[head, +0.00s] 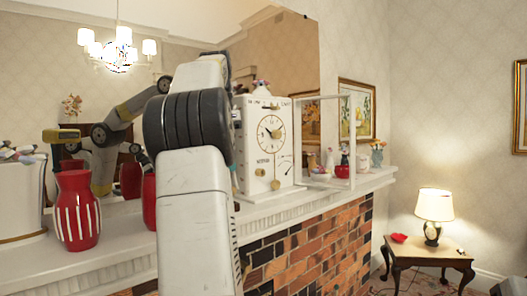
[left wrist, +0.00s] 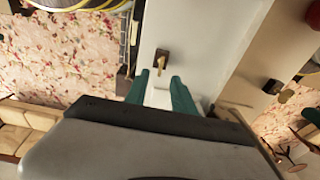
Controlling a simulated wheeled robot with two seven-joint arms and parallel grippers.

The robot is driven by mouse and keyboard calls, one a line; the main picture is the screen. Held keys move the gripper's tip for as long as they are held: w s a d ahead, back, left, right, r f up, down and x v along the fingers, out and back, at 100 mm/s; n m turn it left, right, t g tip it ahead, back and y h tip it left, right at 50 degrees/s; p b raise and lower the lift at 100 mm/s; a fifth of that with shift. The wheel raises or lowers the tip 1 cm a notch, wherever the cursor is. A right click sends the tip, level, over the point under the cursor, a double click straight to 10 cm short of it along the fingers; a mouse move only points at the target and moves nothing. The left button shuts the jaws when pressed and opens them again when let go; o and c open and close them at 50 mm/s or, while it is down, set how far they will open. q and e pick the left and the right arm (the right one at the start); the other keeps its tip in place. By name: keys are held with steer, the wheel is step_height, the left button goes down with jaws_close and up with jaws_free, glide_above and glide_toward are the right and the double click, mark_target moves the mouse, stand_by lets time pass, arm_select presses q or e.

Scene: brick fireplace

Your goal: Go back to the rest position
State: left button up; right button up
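A grey arm of mine with a black ringed joint rises through the middle of the head view; its gripper does not show there. In the left wrist view my left gripper (left wrist: 160,92) has two teal fingers standing apart, with a pale surface between and beyond them. I see nothing held between them. A small brown block with a light peg (left wrist: 162,61) is on that pale surface beyond the fingers. My right gripper is in neither view.
A white clock (head: 267,140) stands on the mantel (head: 265,211), with an open glass-door frame (head: 351,125) to its right. Red striped vase (head: 76,211) is at left. Small ornaments (head: 376,157) stand further right. Below is brick (head: 320,245); a lamp (head: 434,205) stands on a side table (head: 425,252).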

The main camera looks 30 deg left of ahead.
arm_select(q)
steer(key=shift+s+r, duration=0.15)
steer(key=shift+r, duration=0.7)
steer(key=s+d+f+n+t, duration=0.1)
steer(key=s+d+f, duration=0.3)
steer(key=d+f, duration=0.4)
steer(key=s+d+f+n+t+h, duration=0.1)
steer(key=s+d+f+t, duration=0.1)
steer(key=s+d+f, duration=0.3)
steer(key=s+d+f+n+t, duration=0.1)
steer(key=s+d+f, duration=0.3)
steer(key=d+f, duration=0.6)
steer(key=shift+s+d+f+n+t+h, duration=0.15)
steer(key=shift+d+f+n+t+h, duration=0.25)
steer(key=shift+f+t, duration=0.15)
